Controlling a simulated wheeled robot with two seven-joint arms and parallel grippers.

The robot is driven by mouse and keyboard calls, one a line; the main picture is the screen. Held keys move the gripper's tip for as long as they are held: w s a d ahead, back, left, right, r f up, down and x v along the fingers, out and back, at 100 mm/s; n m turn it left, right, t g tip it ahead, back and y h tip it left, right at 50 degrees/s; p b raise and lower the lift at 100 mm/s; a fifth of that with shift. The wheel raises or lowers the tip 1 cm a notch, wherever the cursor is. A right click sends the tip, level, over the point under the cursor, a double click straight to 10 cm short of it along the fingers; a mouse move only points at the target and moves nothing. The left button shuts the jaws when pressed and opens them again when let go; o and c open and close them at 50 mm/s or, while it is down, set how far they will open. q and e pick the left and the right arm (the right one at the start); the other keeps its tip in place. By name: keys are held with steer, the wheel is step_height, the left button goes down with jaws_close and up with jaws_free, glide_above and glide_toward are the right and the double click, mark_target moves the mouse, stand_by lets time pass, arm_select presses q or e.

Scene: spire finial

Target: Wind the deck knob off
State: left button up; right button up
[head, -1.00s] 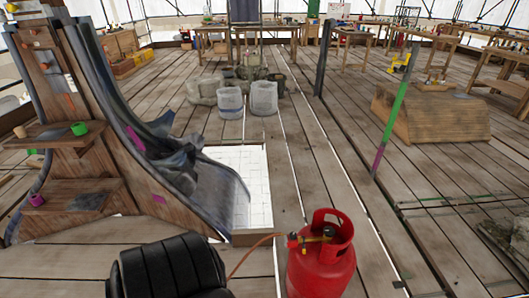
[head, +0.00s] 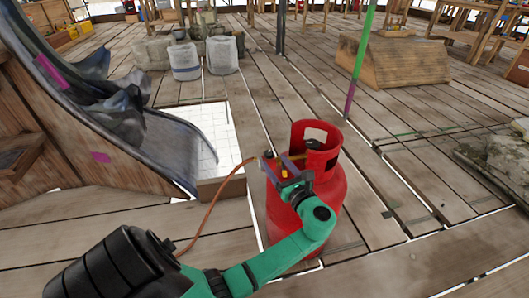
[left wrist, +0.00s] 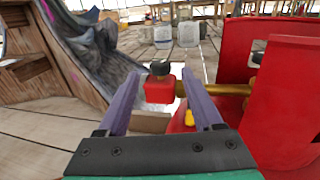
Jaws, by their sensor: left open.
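The red gas cylinder (head: 335,195) stands upright on the deck, with a tall open collar around its top. Its brass valve bar (left wrist: 222,89) runs sideways to a red block (left wrist: 160,90) with a small dark knob (left wrist: 160,68) on top. In the head view the knob (head: 268,154) is small, at the cylinder's left top. My left gripper (head: 273,165) is open at the valve. In the left wrist view its two purple fingers (left wrist: 160,78) point toward the block and knob, one on each side in the picture; I cannot tell whether they touch. My right gripper is out of view.
An orange hose (head: 205,215) runs from the valve down to the left. A wooden slide structure (head: 45,115) stands at left, beside a white tiled patch (head: 215,135). A green and purple pole (head: 362,60) and a wooden block (head: 395,62) stand behind right.

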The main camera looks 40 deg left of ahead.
mark_target(267, 151)
arm_select(q)
steer(key=b+x, duration=0.2)
steer(key=x, duration=0.5)
steer(key=shift+w+a+f, duration=0.15)
steer(key=shift+w+a, duration=0.05)
steer(key=shift+a, duration=0.2)
steer(key=shift+w+a, duration=0.15)
steer(key=shift+a, duration=0.25)
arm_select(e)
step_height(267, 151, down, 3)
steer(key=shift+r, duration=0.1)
arm_select(q)
jaws_close()
